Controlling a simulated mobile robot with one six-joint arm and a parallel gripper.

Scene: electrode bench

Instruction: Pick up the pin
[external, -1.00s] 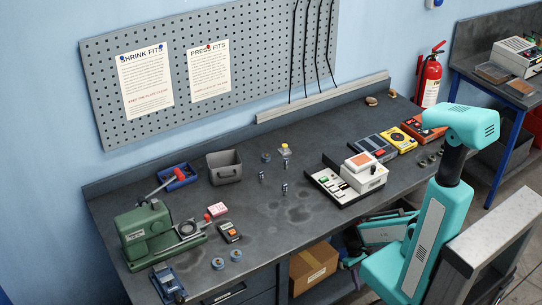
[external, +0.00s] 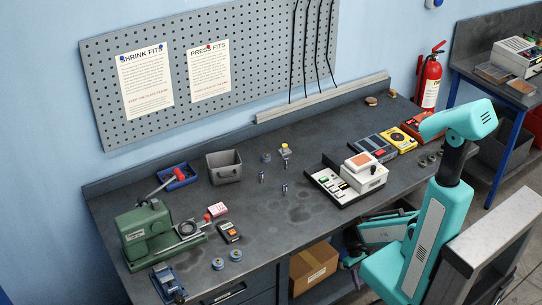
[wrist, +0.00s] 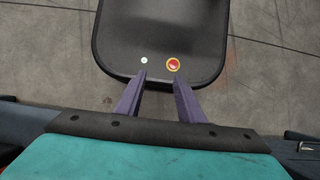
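Small upright metal pins stand on the dark bench (external: 310,232), one at its middle (external: 284,188) and another a little to the left (external: 262,177); I cannot tell which one the task means. My gripper (wrist: 160,77) shows in the wrist view as two purple fingers, apart with nothing between them. It points down over the floor, away from the pins. No pin shows in the wrist view.
A green press (external: 146,235), grey bin (external: 224,168) and blue tray (external: 178,175) stand at the left. A white device (external: 363,172) stands right of the pins. Blue rings (external: 235,255) lie near the front edge. A cardboard box (external: 313,266) sits below the bench.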

